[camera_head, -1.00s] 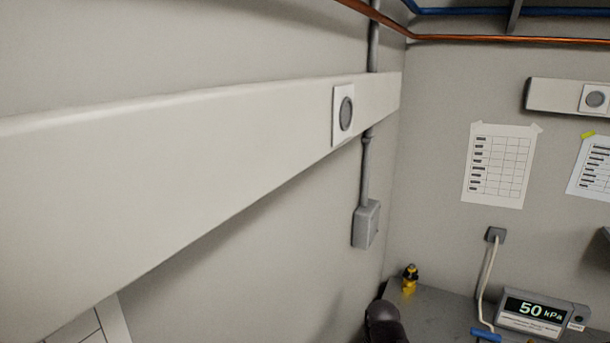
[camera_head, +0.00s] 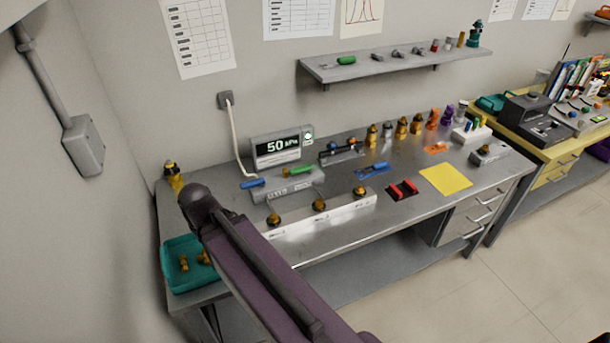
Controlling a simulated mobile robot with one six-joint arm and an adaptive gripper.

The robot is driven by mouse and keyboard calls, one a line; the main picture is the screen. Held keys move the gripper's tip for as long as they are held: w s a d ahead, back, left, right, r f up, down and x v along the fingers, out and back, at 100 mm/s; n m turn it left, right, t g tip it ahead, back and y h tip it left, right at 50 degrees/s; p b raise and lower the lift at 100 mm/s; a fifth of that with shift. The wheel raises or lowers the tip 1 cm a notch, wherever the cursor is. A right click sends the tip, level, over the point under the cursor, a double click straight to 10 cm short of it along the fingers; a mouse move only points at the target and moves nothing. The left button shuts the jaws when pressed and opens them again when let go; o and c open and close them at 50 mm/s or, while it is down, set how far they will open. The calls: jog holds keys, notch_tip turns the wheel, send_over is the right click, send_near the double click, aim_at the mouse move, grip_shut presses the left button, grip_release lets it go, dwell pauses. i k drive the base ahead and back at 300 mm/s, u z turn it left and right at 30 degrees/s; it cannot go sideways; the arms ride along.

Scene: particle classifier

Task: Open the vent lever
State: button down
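A grey block (camera_head: 290,190) on the steel bench carries a blue handle (camera_head: 252,183) at its left end and a green handle (camera_head: 299,171) on top. Either could be the vent lever; I cannot read a label that tells which. Behind the block, a display unit (camera_head: 283,147) reads 50 kPa. My purple arm reaches up from the bottom of the picture, with a dark joint at the bench's left side. My gripper is not in view, so its opening and any hold are hidden.
A teal tray (camera_head: 189,288) with brass parts sits at the bench's (camera_head: 420,215) left corner. A white rail (camera_head: 334,211) with brass fittings lies in front of the grey block. Several fittings line the back. A shelf (camera_head: 395,64) hangs above.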

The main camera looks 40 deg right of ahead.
aim_at(308, 169)
jog(key=z, duration=1)
